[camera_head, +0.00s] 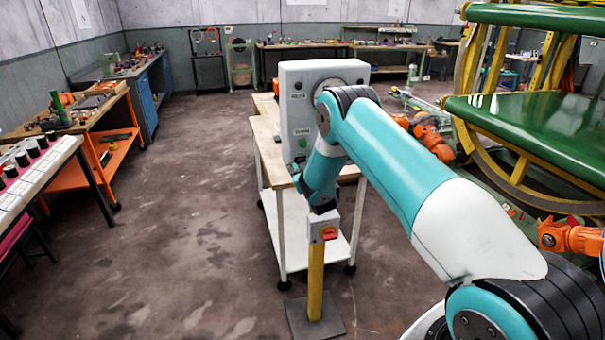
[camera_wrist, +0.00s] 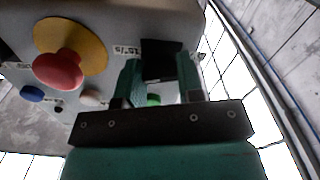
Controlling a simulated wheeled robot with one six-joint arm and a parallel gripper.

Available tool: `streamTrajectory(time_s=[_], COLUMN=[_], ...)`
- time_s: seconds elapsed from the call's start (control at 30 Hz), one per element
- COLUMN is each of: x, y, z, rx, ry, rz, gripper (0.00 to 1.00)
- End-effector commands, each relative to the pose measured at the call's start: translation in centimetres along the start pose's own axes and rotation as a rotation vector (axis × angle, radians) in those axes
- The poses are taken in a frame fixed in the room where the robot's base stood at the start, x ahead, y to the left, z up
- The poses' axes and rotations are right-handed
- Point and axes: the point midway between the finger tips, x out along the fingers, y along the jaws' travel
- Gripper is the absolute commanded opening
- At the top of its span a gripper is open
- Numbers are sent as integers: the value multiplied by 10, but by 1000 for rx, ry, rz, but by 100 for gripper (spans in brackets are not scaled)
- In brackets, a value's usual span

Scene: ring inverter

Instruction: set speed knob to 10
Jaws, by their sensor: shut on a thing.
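The head view does not show the fingertips clearly.
In the wrist view, a red mushroom button (camera_wrist: 58,70) on a yellow disc (camera_wrist: 88,38) is left of the fingers. Blue (camera_wrist: 32,94), white (camera_wrist: 92,97) and green (camera_wrist: 153,99) buttons are near. A yellow post (camera_head: 315,280) with a switch box stands before the cart.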

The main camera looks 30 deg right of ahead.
Motion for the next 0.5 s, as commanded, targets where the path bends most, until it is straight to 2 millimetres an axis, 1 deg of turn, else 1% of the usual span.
streamTrajectory(time_s=[0.03, 0.5], x=[0, 0], y=[-1, -1], z=[3, 1], rx=[-42, -489], ry=[1, -1], rz=[0, -1], gripper=[10, 10])
